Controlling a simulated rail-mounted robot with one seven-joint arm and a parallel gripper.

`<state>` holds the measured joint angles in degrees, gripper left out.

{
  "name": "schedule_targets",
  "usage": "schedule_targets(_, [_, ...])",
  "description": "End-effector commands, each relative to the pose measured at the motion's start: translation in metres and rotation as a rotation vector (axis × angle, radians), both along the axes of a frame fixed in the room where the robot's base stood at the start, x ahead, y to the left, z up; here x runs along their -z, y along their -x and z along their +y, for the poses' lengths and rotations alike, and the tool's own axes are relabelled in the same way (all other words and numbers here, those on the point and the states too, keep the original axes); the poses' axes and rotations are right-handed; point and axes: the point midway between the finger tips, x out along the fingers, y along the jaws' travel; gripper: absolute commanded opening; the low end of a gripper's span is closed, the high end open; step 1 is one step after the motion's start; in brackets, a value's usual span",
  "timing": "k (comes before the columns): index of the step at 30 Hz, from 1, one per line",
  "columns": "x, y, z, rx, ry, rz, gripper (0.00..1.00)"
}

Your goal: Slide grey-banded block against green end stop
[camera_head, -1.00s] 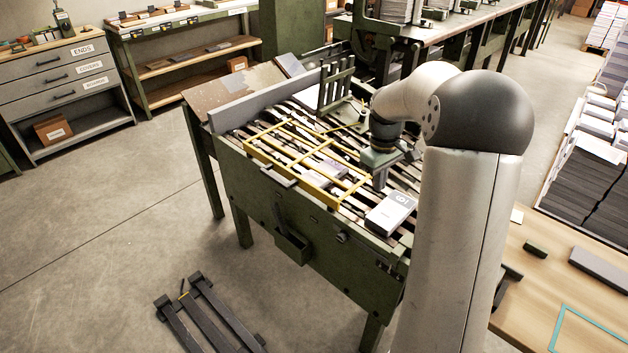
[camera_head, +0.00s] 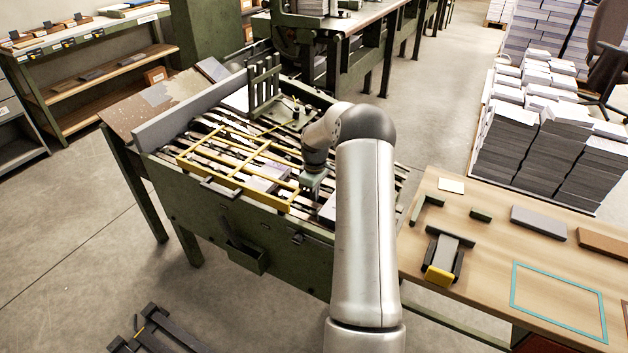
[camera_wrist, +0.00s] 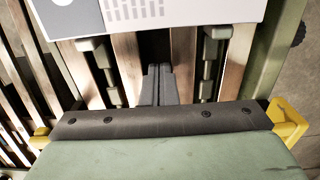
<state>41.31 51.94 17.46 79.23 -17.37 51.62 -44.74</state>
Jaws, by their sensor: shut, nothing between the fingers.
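A white block with a grey patch and grey print, which looks like the grey-banded one, lies on the slatted bed; part of it (camera_head: 327,207) shows beside my arm, which hides the rest. Its near edge (camera_wrist: 160,12) fills the top of the wrist view. My gripper (camera_head: 311,192) is over the bed just behind this block. In the wrist view my gripper (camera_wrist: 157,70) is shut and empty, its tips apart from the block's edge in the picture. An upright green slatted piece (camera_head: 264,82) stands at the bed's far side; I cannot tell whether it is the end stop.
A yellow frame (camera_head: 222,177) lies on the bed left of my gripper, with pale blocks (camera_head: 266,172) within it. A grey rail (camera_head: 190,112) bounds the bed's left end. A wooden bench (camera_head: 480,255) with several tools stands at the right. Paper stacks (camera_head: 545,150) stand behind it.

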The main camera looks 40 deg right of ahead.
Motion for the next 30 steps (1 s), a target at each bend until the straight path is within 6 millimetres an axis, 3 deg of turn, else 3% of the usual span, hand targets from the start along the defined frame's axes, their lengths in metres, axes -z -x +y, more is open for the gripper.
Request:
schedule_targets(3, [-0.006, 0.019, -0.011, 0.004, 0.004, -0.002, 0.00])
schedule_targets(7, [-0.006, 0.029, -0.016, 0.003, 0.004, -0.002, 0.00])
schedule_targets(21, [-0.005, 0.035, -0.019, 0.004, 0.005, -0.002, 0.00])
schedule_targets(30, [-0.005, 0.078, -0.039, 0.003, 0.004, 0.001, 0.00])
